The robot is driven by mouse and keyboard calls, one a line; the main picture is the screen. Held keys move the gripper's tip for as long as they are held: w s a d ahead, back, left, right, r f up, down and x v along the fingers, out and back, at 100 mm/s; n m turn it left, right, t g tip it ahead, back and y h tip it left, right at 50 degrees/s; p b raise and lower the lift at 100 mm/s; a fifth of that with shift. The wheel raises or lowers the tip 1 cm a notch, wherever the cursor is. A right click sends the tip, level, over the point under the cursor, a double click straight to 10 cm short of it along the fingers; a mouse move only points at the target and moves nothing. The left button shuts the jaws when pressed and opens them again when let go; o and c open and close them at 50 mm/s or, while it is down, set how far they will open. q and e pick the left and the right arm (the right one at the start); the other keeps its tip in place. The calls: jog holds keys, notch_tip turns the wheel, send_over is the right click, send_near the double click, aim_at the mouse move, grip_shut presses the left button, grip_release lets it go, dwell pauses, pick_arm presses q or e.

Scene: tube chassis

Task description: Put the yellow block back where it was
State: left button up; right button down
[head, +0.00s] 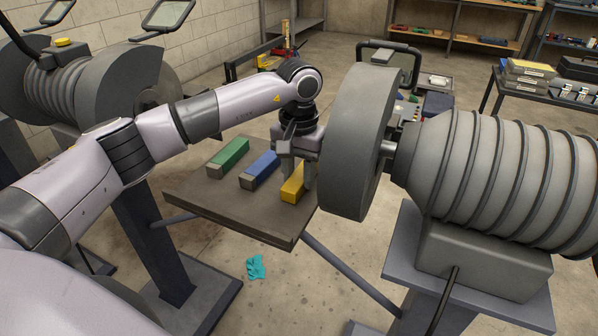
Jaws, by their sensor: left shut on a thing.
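The yellow block (291,191) is at the right part of a small dark tray table (222,215), close to a large grey grinding wheel. My left gripper (297,176) points down over it and is shut on it; its fingers cover part of the block. I cannot tell whether the block touches the table top. A blue block (259,169) and a green block (229,154) lie on the table to the left of the yellow one, in a slanted row. My right gripper is not in view.
The grey wheel (352,150) of a bench machine (490,180) stands just right of the gripper. Another such machine (70,85) is at the upper left. A teal cloth (256,267) lies on the floor. The table's front left part is bare.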

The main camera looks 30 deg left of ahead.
aim_at(299, 177)
pick_arm(q)
jog(key=shift+f, duration=0.1)
jog(key=o, duration=1)
jog(key=shift+o, duration=0.2)
notch_tip(299, 177, up, 12)
jog(key=shift+p, duration=0.35)
